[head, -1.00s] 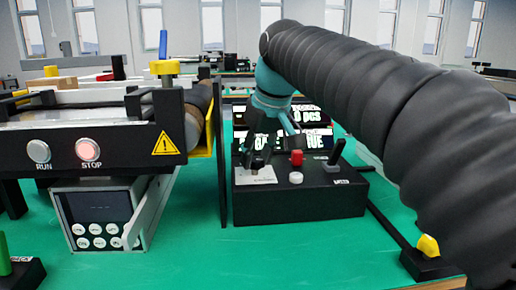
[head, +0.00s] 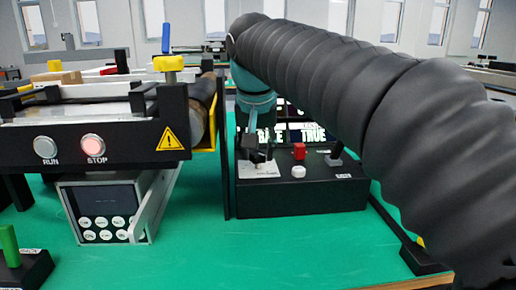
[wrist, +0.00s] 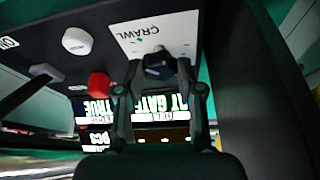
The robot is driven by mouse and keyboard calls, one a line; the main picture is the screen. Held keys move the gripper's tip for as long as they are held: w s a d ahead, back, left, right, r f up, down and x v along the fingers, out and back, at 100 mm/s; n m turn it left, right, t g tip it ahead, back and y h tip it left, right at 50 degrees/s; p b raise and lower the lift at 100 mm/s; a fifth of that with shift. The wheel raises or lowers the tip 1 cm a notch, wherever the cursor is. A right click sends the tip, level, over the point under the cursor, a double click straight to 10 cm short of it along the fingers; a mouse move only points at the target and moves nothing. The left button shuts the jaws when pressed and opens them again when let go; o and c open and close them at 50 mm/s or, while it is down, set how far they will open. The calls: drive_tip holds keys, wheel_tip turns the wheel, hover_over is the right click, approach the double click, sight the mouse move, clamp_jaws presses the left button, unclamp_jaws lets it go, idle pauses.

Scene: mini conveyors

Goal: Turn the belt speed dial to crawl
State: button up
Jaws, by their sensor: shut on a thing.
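The belt speed dial is a small dark knob (wrist: 158,66) on a white label plate (wrist: 165,32) marked CRAWL, seen upside down in the wrist view. The plate also shows in the head view (head: 260,173), at the left end of a black control box (head: 300,198). My gripper (head: 257,152) points down over that plate. In the wrist view its two fingers (wrist: 160,72) are shut on the dial from both sides. The fingers hide part of the knob, and I cannot read its exact setting.
A red button (head: 299,151), a white button (head: 298,172) and a black lever (head: 335,156) stand right of the dial. A dark upright panel (head: 226,165) is close on the left. Beyond it is the conveyor with RUN (head: 46,147) and lit STOP (head: 93,145) buttons. Green table in front is clear.

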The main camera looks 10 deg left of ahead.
idle(0.3)
drive_tip(key=o, duration=1.2)
drive_tip(key=shift+c, duration=0.2)
drive_tip(key=v, duration=1.2)
